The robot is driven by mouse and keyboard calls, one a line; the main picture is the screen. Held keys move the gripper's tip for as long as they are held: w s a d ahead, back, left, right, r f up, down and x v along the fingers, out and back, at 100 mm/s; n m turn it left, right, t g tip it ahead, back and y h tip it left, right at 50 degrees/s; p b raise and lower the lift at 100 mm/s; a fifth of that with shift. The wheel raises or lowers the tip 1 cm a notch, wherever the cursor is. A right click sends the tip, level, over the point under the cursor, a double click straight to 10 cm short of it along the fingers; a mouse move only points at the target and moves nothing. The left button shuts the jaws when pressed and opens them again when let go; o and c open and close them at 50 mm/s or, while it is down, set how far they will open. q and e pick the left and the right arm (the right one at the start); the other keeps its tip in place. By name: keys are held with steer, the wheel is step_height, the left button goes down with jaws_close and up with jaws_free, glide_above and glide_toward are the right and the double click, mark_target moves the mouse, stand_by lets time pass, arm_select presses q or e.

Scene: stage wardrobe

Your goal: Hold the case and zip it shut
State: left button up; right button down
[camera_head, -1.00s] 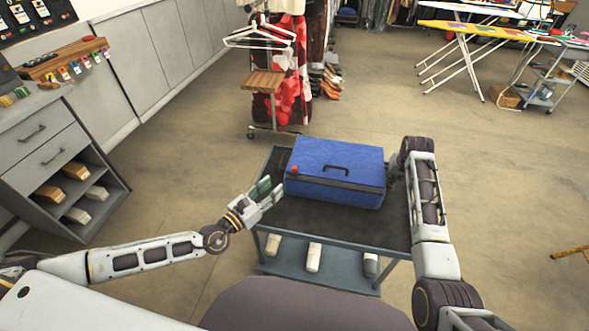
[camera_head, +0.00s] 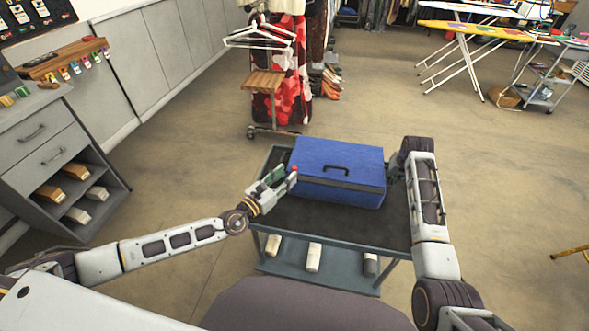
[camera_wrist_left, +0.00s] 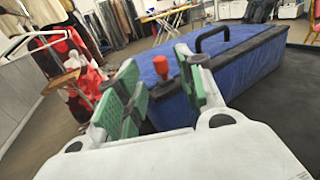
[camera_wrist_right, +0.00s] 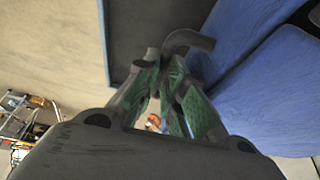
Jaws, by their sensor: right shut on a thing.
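The blue case (camera_head: 338,165) lies on the cart with its lid down and a black handle (camera_head: 337,168) on top. Its red zip pull (camera_head: 294,169) is at the left front corner. My left gripper (camera_head: 278,178) is at that corner; in the left wrist view its green-padded fingers (camera_wrist_left: 162,85) are apart, with the red pull (camera_wrist_left: 160,66) showing between them, not clamped. In the right wrist view my right gripper (camera_wrist_right: 168,75) is shut on a dark curved side handle (camera_wrist_right: 188,40) at the case's right end. In the head view my right arm mostly hides this grip.
The dark cart top (camera_head: 320,216) has free room in front of the case. Rolls (camera_head: 313,257) lie on its lower shelf. A garment rack (camera_head: 275,90) stands behind, a grey drawer cabinet (camera_head: 55,160) at left, and ironing boards (camera_head: 480,32) far right.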

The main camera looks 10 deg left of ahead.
mark_target(293, 170)
arm_select(q)
steer(key=shift+x, duration=2.65)
steer(key=shift+c, duration=0.4)
jaws_close()
